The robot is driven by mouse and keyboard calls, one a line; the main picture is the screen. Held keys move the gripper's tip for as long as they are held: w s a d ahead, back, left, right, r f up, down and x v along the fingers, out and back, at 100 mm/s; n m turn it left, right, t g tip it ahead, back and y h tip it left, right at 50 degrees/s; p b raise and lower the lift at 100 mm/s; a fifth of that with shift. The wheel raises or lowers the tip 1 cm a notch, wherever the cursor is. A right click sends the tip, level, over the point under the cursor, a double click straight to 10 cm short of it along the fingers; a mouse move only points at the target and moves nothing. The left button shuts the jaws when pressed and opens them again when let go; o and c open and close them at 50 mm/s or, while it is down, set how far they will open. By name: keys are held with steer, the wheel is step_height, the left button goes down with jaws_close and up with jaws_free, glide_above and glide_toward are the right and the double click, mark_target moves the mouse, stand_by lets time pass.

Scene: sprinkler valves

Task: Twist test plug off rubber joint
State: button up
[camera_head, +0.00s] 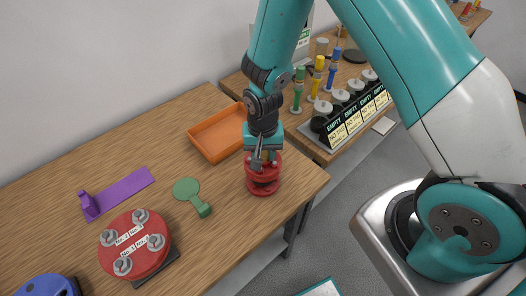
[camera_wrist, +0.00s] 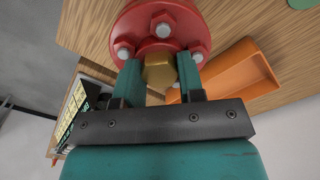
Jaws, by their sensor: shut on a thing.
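The rubber joint (camera_head: 262,181) is a red flanged piece standing on the wooden table near its right end. In the wrist view its red flange (camera_wrist: 143,20) carries several grey bolt heads. The test plug (camera_wrist: 158,73) is a brass-coloured hex piece at the flange's face. My gripper (camera_wrist: 159,66) has one finger on each side of the plug and is shut on it. In the head view my gripper (camera_head: 264,158) points down onto the top of the joint, and the plug is hidden there.
An orange tray (camera_head: 216,136) lies just left of the joint, close to my gripper. A green disc-shaped tool (camera_head: 187,189), a purple tool (camera_head: 122,190) and a red disc with bolts (camera_head: 134,243) lie farther left. A rack labelled EMPTY (camera_head: 352,115) stands on another table behind.

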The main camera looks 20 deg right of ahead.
stand_by(0.3)
steer(key=shift+n, duration=1.4)
steer(key=shift+n, duration=1.2)
steer(key=shift+n, duration=1.3)
steer(key=shift+r, duration=0.1)
